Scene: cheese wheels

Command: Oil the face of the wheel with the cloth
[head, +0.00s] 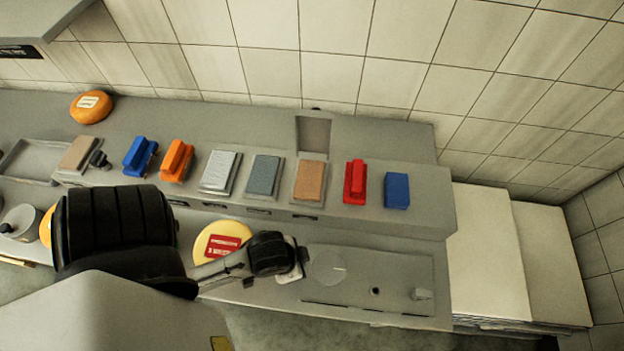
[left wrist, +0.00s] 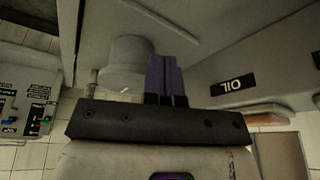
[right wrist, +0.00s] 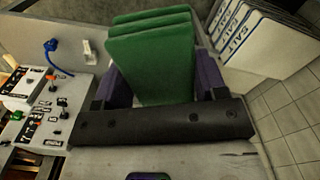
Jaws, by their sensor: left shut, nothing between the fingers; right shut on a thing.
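In the head view a pale yellow cheese wheel (head: 235,230) with a red label lies flat on the bench, partly behind a dark arm part of mine. A second yellow wheel (head: 46,228) is mostly hidden behind my arm. My right gripper (right wrist: 163,80) is shut on a green layered block (right wrist: 150,65), which could be the folded cloth. Neither gripper's fingers can be made out in the head view.
An orange wheel (head: 90,107) sits at the back left. A raised ledge holds several blocks and pads, including a red one (head: 355,182) and a blue one (head: 396,190). Packs marked SALT (right wrist: 262,35) and a control panel (right wrist: 40,118) flank my right gripper in its wrist view.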

